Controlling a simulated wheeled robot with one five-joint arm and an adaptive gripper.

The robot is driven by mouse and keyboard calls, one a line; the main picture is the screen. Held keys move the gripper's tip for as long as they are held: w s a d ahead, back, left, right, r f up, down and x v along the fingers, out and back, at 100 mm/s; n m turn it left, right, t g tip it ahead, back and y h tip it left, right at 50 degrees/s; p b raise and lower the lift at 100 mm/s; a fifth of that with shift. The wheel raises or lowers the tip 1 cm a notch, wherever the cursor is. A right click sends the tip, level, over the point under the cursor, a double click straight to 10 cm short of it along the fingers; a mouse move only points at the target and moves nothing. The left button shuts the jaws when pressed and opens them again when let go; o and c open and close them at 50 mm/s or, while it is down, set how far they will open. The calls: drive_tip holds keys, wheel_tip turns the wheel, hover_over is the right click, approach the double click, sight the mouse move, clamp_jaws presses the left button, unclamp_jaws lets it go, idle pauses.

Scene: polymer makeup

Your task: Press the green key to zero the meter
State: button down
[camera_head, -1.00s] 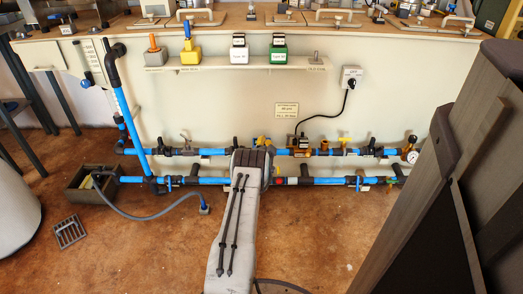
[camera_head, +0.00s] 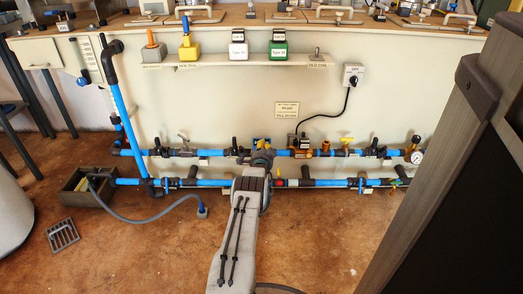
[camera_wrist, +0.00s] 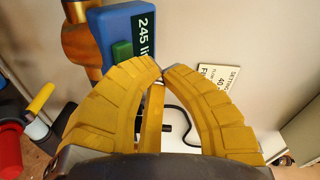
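In the head view, a bit of the blue meter (camera_head: 262,141) shows behind my gripper (camera_head: 263,153), at the upper pipe. The key is hidden there.
Blue pipes with valves, such as the lower pipe (camera_head: 215,182), run along the bench front. A brass valve (camera_head: 300,150) and cable are right of my gripper. A label (camera_head: 287,110) hangs above. A dark cabinet (camera_head: 440,190) stands right; a drain box (camera_head: 90,188) stands left.

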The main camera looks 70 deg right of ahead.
drive_tip(key=shift+d+f, duration=0.1)
drive_tip(key=shift+f, duration=0.05)
drive_tip(key=c, duration=1.9)
unclamp_jaws()
clamp_jaws()
drive_tip(key=shift+d+f, duration=0.1)
drive_tip(key=shift+w+d+f, duration=0.15)
drive_tip(key=shift+f, duration=0.05)
drive_tip(key=shift+w+d+f, duration=0.1)
drive_tip(key=shift+d+f, duration=0.2)
drive_tip(key=shift+f, duration=0.15)
drive_tip(key=shift+a+r+p, duration=0.35)
drive_tip(key=shift+r+p, duration=0.15)
drive_tip(key=shift+p, duration=0.7)
drive_tip(key=shift+s+a+r+p, duration=0.2)
drive_tip(key=shift+r+p, duration=0.05)
drive_tip(key=shift+p, duration=0.35)
